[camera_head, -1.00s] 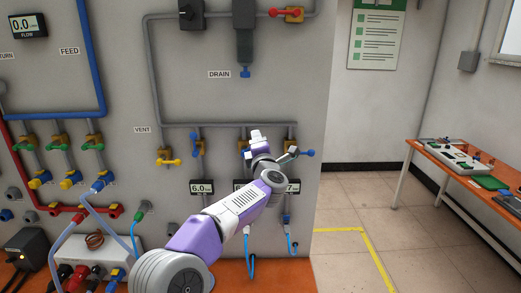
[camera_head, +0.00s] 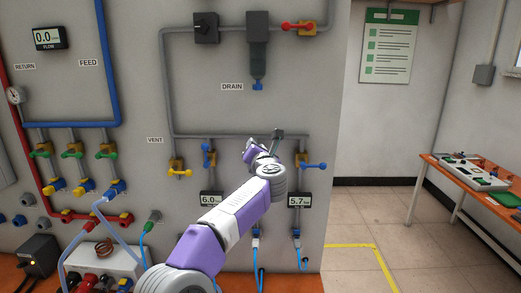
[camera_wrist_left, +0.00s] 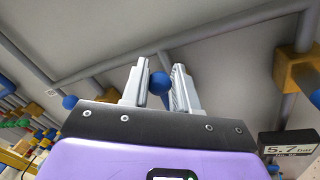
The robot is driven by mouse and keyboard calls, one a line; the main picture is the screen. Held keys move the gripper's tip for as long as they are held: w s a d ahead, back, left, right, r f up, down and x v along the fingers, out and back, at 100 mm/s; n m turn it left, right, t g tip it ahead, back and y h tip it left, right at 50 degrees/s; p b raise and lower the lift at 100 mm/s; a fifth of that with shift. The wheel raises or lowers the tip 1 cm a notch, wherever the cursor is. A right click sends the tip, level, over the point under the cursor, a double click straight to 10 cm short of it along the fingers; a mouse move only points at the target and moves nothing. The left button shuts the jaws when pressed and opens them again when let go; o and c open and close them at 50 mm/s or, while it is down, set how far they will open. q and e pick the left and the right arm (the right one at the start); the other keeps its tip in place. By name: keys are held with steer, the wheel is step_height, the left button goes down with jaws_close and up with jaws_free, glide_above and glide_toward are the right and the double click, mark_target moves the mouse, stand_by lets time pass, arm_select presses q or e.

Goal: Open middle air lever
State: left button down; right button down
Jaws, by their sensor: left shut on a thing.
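The middle air lever shows only as a blue ball knob (camera_wrist_left: 159,83) between my left gripper's fingers in the left wrist view. In the head view, my forearm and wrist hide its valve. My left gripper (camera_head: 277,137) is shut on that knob, just below the grey horizontal pipe. The left air lever (camera_head: 208,152), with a blue handle on a yellow valve, is left of my wrist. The right air lever (camera_head: 313,166) has its blue handle pointing right. My right gripper is not in view.
The grey pipe (camera_head: 190,135) runs close to my left gripper. A 6.0 display (camera_head: 212,200) and a 5.7 display (camera_head: 299,201) sit below the outer air levers. A yellow vent lever (camera_head: 179,171) is farther left. Floor at right is clear before an orange-topped table (camera_head: 430,171).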

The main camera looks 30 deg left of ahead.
arm_select(q)
steer(key=shift+s+a+n, duration=0.3)
steer(key=shift+a+n, duration=0.1)
steer(key=shift+a, duration=0.1)
steer(key=c, duration=1.3)
jaws_free()
steer(key=o, duration=0.4)
steer(key=shift+s+a, duration=0.1)
steer(key=shift+s, duration=0.05)
steer(key=shift+c, duration=0.2)
steer(key=shift+d, duration=0.2)
steer(key=shift+s+d, duration=0.15)
steer(key=shift+d, duration=0.25)
steer(key=b+v, duration=0.2)
steer(key=v, duration=0.4)
steer(key=shift+s, duration=0.25)
steer(key=shift+d, duration=0.1)
